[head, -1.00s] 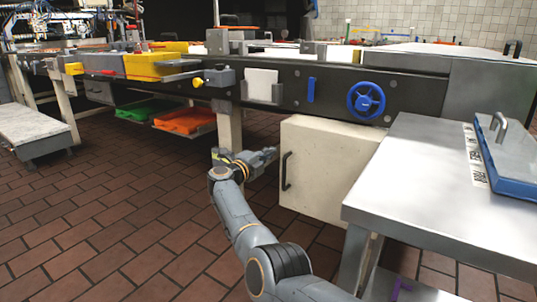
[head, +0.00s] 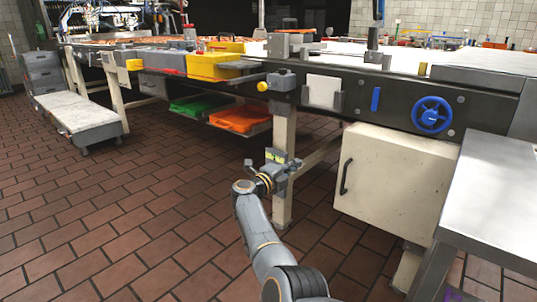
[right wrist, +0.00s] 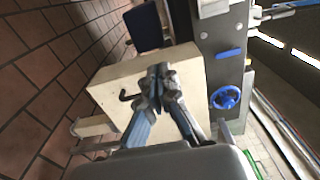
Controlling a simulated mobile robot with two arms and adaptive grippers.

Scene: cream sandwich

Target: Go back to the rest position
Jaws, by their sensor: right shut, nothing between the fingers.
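My right gripper (head: 290,163) is in the middle of the head view, at the end of my grey arm, above the brick floor. It shows in front of a cream leg of the long machine (head: 390,110), left of the cream cabinet. In the right wrist view its fingers (right wrist: 159,75) are together with nothing between them, and the cream cabinet (right wrist: 107,85) lies behind them. My left gripper is not in view.
The cream cabinet (head: 392,190) with a black handle is under the machine, below a blue wheel (head: 431,114). A metal table (head: 495,200) stands at right. A low cart (head: 85,112) stands at left. The brick floor (head: 130,210) between is clear.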

